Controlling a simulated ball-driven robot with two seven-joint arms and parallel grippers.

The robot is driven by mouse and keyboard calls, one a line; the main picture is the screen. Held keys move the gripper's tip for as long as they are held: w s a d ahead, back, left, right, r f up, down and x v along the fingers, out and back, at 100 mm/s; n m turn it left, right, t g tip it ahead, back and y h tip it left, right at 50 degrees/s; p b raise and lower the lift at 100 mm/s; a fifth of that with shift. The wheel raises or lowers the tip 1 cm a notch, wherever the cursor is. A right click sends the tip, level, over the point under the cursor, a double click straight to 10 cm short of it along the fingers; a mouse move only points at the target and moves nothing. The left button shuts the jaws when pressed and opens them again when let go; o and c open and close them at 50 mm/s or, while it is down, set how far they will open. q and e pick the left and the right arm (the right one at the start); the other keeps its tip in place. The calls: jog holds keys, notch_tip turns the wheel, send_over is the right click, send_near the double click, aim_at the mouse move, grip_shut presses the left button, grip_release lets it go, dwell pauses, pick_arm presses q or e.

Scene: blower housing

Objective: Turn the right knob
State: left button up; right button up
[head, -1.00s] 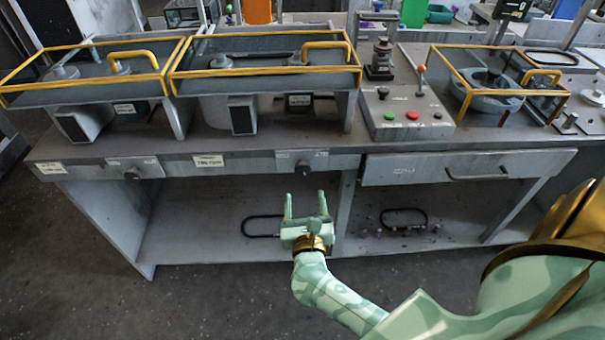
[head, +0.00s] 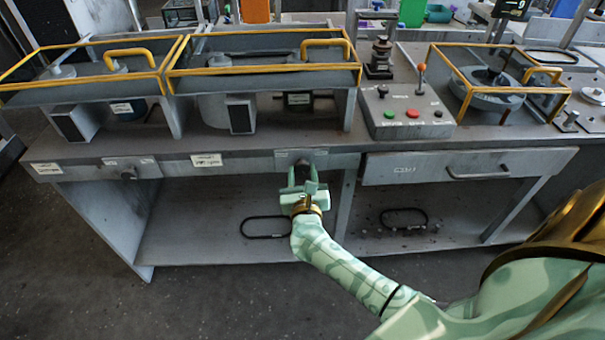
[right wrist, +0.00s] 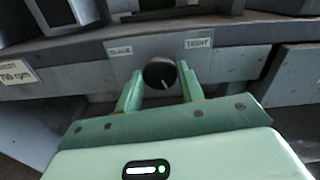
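The right knob is a dark round knob (right wrist: 160,73) on the bench's front rail, with a light pointer line aimed down and slightly right. A "TIGHT" label (right wrist: 199,43) sits above right of it and a label that seems to read "SLACK" (right wrist: 120,50) above left. My right gripper (right wrist: 160,75) has one pale green finger on each side of the knob, apparently touching it. In the head view the right gripper (head: 302,178) reaches up to the rail and partly hides the knob. My left gripper is not in view.
Another knob (head: 129,173) is on the rail to the left. A drawer with a handle (head: 478,172) is on the right. Yellow-framed housings (head: 262,70) and a button panel (head: 410,115) stand on top. A black belt loop (head: 265,227) lies on the lower shelf.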

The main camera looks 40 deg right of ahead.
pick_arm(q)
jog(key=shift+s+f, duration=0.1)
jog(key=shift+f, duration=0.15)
pick_arm(e)
jog(key=shift+f+m, duration=0.1)
jog(key=shift+m, duration=0.2)
jog(key=m+b, duration=0.3)
jog(key=shift+f, duration=0.1)
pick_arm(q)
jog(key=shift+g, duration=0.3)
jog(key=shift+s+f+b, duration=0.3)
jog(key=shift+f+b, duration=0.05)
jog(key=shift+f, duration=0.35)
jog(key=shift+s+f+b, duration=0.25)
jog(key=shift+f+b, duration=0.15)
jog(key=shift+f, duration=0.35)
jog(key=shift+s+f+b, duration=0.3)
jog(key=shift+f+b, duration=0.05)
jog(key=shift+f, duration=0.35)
pick_arm(e)
jog(key=shift+m, duration=1.9)
jog(key=o, duration=1)
jog(key=shift+c, duration=0.2)
jog(key=shift+s, duration=0.15)
pick_arm(q)
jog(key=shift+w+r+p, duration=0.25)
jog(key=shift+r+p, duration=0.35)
jog(key=shift+p, duration=0.05)
pick_arm(e)
jog(key=v, duration=1.6)
